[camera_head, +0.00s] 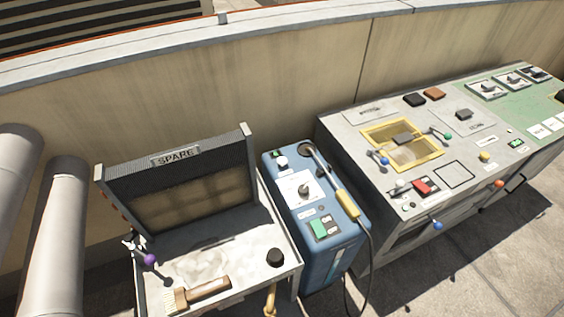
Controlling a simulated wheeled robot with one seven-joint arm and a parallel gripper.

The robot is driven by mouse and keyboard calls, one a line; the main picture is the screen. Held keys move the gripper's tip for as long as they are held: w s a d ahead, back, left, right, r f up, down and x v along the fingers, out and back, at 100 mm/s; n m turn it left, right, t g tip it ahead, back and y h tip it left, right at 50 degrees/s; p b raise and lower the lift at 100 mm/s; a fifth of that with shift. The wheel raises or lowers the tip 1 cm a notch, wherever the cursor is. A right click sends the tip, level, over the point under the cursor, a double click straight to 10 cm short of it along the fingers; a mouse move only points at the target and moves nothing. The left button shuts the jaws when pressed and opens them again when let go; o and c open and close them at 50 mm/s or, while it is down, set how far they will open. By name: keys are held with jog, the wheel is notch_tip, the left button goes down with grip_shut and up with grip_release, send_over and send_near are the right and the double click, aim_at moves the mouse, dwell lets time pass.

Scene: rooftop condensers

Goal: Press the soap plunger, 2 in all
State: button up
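No part in view is clearly marked as a soap plunger. A short round black cap (275,257) stands on the pale worktop of the bench marked SPARE, near its right edge; I cannot tell whether it is the plunger or whether it is pressed. A wooden-handled brush (203,291) lies to its left on the same worktop. My gripper is not in view.
The SPARE bench (252,222) has a raised back and a purple ball knob (149,259) at left. A blue machine (335,256) with a yellow-gripped wand (345,203) stands beside it. A grey control console (350,150) is at right. Pale pipes (52,245) stand at left.

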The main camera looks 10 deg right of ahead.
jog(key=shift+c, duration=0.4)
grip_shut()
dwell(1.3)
